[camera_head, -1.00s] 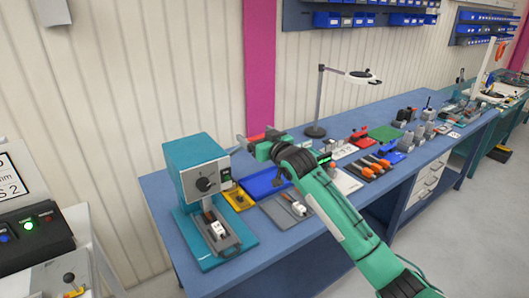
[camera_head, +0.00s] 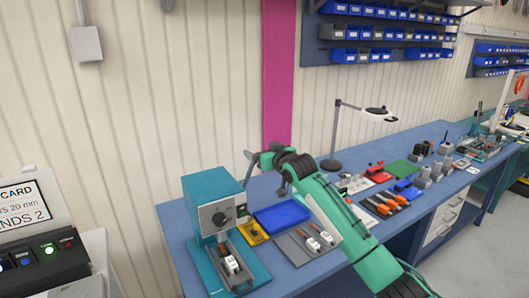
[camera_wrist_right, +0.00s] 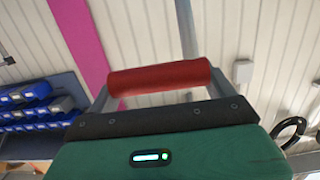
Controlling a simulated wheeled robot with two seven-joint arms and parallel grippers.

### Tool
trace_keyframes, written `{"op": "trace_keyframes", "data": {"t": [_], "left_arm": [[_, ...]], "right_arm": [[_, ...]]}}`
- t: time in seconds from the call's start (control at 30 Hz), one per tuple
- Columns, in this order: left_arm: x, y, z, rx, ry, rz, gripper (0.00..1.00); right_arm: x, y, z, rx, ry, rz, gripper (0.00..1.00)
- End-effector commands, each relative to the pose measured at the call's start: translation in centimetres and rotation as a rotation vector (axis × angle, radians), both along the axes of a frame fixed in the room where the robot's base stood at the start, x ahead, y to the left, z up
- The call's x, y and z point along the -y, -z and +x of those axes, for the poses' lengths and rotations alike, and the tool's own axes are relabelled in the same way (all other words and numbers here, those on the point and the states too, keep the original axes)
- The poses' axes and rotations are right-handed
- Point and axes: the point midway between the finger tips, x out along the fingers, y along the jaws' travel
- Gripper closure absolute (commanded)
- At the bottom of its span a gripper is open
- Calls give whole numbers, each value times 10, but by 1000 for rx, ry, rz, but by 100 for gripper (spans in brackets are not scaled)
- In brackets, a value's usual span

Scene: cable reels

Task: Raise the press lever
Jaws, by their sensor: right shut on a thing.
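The teal press (camera_head: 212,203) stands at the near left end of the blue bench, with a dark round knob on its front. A white part (camera_head: 231,265) sits in the grey fixture at its base. My right gripper (camera_head: 254,160) is beside the press's upper right, above the bench. In the right wrist view the red cylindrical lever grip (camera_wrist_right: 160,78) lies across between its two grey fingers, which are shut on it. A grey rod (camera_wrist_right: 186,25) runs up behind the grip. In the head view the wrist mostly hides the lever. My left gripper is not in view.
A lamp (camera_head: 337,135) stands behind. A control box (camera_head: 45,262) is at far left. My right arm crosses above the bench.

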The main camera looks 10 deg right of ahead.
Motion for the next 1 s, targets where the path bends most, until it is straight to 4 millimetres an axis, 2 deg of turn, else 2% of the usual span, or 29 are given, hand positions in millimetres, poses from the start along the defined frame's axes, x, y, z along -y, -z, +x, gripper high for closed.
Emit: {"op": "trace_keyframes", "data": {"t": [0.03,0.17,0.2,0.23,0.5,0.67,1.0], "left_arm": [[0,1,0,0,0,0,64],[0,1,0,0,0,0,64],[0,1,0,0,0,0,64],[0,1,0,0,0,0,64],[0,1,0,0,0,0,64],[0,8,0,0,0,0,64],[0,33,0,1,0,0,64]], "right_arm": [[-1,6,0,-10,0,-4,56],[-1,8,0,-12,0,-5,56],[-1,8,0,-13,0,-6,7],[-1,8,0,-12,-1,-5,1],[0,5,-1,-8,0,-3,0],[4,5,-10,-5,0,-3,0],[22,1,-60,-5,0,-5,0]]}}
